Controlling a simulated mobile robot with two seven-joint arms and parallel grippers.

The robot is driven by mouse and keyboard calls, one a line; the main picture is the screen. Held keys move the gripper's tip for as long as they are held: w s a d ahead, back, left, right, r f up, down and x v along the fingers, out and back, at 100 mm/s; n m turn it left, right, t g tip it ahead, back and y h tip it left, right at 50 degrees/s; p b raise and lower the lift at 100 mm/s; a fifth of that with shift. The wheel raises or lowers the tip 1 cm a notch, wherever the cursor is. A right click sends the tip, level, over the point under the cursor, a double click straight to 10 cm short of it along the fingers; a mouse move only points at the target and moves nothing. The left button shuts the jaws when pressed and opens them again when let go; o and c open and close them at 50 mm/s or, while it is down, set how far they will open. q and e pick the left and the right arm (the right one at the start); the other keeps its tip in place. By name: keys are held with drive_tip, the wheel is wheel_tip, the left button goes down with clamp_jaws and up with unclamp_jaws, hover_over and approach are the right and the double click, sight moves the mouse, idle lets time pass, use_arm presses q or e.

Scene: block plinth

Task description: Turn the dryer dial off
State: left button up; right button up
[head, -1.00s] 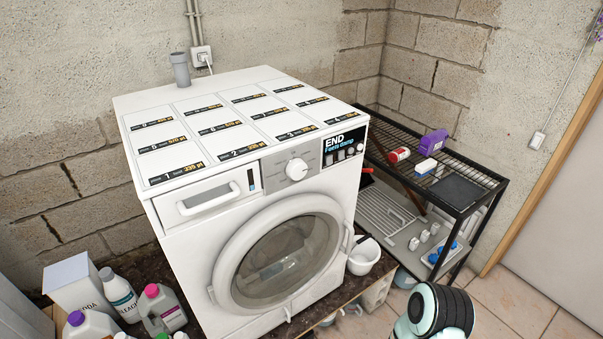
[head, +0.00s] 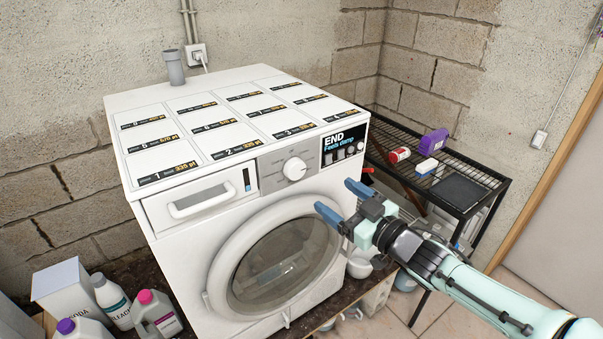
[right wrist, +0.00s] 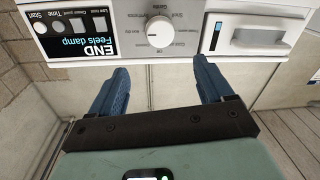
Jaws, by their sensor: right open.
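The white dryer (head: 185,245) stands against the wall with its round door shut. Its white dial (head: 294,168) sits on a grey panel at the top front, left of a black display (head: 343,147) reading "END Feels damp". The dial also shows in the right wrist view (right wrist: 159,32), upside down, beyond the fingertips and between them. Its pointer mark is visible there. My right gripper (head: 337,199) is open and empty, in front of the dryer, below and right of the dial, apart from it. It also shows in the right wrist view (right wrist: 163,72). My left gripper is not in view.
A black wire rack (head: 476,205) with a purple box (head: 433,141) stands right of the dryer. A white bowl (head: 359,266) is under my right gripper. Detergent bottles (head: 157,312) stand at lower left. The space in front of the dial is clear.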

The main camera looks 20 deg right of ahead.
sight(298, 170)
drive_tip(key=p+x, duration=0.1)
drive_tip(key=x, duration=1.1)
drive_tip(key=shift+w+a+f, duration=0.1)
drive_tip(key=c, duration=1)
